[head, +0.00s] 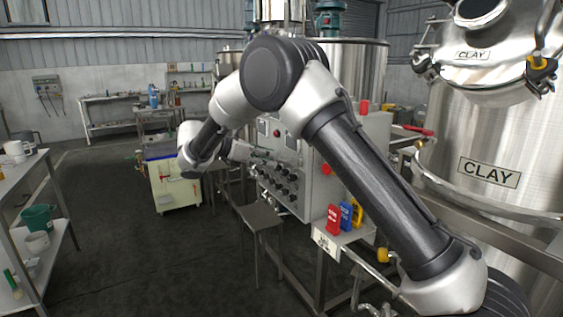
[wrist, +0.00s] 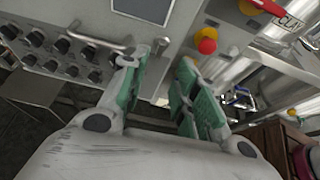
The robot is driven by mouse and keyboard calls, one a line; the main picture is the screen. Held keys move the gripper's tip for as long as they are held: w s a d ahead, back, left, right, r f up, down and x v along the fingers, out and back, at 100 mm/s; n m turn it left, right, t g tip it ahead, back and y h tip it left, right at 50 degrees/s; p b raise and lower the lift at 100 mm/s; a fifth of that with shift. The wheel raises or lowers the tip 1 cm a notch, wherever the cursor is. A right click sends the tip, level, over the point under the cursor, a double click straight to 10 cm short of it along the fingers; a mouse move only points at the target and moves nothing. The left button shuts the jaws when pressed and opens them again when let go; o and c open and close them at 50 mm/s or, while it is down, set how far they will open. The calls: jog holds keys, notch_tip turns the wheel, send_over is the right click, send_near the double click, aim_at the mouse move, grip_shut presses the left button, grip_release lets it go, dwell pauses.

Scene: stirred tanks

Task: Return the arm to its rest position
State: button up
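My arm spans the head view, rising from the lower right to a raised elbow and folding down to the left. My gripper (head: 250,154) is small and partly hidden there, in front of the grey control panel (head: 316,190). In the wrist view, my gripper (wrist: 167,72) has its two green-padded fingers apart with nothing visible between them. Behind them lie the panel's black knobs (wrist: 62,46), a metal handle (wrist: 95,40) and a red button on a yellow base (wrist: 207,45). I cannot tell the exact gap to the panel.
Steel clay tanks (head: 490,150) stand close on the right. A small stool (head: 258,216) stands below the panel. Red (head: 334,219), blue (head: 346,215) and yellow (head: 358,213) tags stand on a ledge. A shelf (head: 25,170) is at left; the floor between is clear.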

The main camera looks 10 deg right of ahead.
jog(key=v, duration=0.2)
jog(key=shift+a+r, duration=0.15)
jog(key=shift+a, duration=0.05)
